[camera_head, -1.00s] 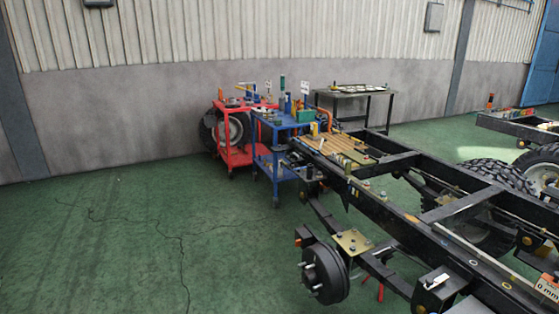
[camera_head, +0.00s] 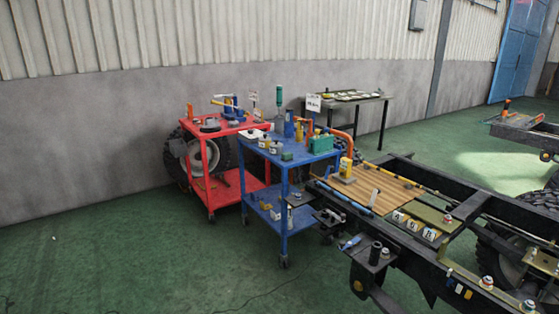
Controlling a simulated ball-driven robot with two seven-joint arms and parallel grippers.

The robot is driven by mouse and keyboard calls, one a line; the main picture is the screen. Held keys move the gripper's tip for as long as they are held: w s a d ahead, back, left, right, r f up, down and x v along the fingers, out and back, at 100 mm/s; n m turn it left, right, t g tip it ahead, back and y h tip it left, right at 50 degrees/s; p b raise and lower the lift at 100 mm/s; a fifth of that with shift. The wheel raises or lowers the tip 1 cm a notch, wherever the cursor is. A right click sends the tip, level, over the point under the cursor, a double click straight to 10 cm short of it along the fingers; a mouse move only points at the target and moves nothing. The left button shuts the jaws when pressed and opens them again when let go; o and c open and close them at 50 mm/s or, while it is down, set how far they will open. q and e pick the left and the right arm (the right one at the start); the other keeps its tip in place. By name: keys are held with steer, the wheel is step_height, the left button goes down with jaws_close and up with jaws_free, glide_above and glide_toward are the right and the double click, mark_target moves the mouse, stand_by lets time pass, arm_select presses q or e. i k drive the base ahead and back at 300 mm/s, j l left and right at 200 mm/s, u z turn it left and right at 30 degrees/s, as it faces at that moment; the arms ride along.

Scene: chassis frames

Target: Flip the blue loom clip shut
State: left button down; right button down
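The chassis frame (camera_head: 452,272) runs from the middle right to the lower right corner. A small blue piece (camera_head: 351,242) shows by the outer side of its near rail, close to a dark bracket with a black cylinder (camera_head: 375,253). It may be the blue loom clip, but it is too small to tell, or to tell whether it is open. A thin blue strip (camera_head: 342,196) also lies along the slatted wooden board (camera_head: 372,186) on the frame. Neither of my grippers is in view.
A dark table (camera_head: 371,98) stands by the wall. Green floor is clear at the lower left.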

mark_target(331, 168)
steer(key=i+j, duration=0.15)
steer(key=i, duration=0.4)
steer(key=i+j+z, duration=0.1)
steer(key=i, duration=0.45)
steer(key=i+j, duration=0.3)
steer(key=i, duration=0.2)
steer(key=i+j+z, duration=0.15)
steer(key=i, duration=0.4)
